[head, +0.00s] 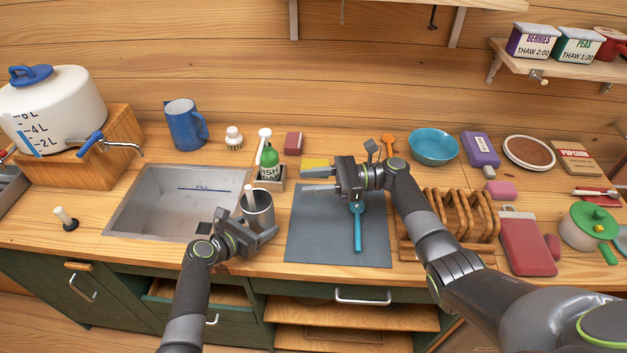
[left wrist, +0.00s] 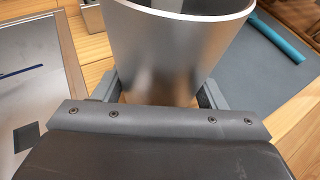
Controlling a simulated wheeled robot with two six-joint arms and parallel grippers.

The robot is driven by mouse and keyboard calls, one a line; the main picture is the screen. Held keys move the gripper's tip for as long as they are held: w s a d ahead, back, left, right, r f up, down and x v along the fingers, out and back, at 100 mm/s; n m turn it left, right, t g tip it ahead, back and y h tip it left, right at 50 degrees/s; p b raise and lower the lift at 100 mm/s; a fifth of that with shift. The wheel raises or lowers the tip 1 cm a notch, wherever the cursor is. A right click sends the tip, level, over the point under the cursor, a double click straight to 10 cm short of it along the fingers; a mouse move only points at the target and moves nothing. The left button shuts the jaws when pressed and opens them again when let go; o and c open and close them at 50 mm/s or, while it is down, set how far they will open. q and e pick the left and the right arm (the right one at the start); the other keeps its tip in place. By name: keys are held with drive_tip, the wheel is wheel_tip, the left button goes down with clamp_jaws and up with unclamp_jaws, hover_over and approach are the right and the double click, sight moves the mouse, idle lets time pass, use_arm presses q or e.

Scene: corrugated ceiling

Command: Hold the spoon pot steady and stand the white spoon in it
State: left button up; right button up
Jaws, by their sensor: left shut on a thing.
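The spoon pot (head: 262,214) is a grey metal cup beside the sink's right edge. My left gripper (head: 248,231) is shut on it low down. In the left wrist view the pot (left wrist: 180,50) stands between the two fingers. A pale stick, apparently the white spoon (head: 250,196), rises from the pot's mouth and leans left; its lower end is hidden inside. My right gripper (head: 320,181) is open and empty above the grey mat, to the right of the pot and apart from it.
A teal spoon (head: 358,228) lies on the grey mat (head: 310,235) below my right gripper. The sink (head: 160,205) is left of the pot. A green soap bottle (head: 269,160) in a caddy stands behind it. A wooden rack (head: 470,215) stands right of the mat.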

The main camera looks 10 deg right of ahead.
use_arm(q)
drive_tip(key=o, duration=1.1)
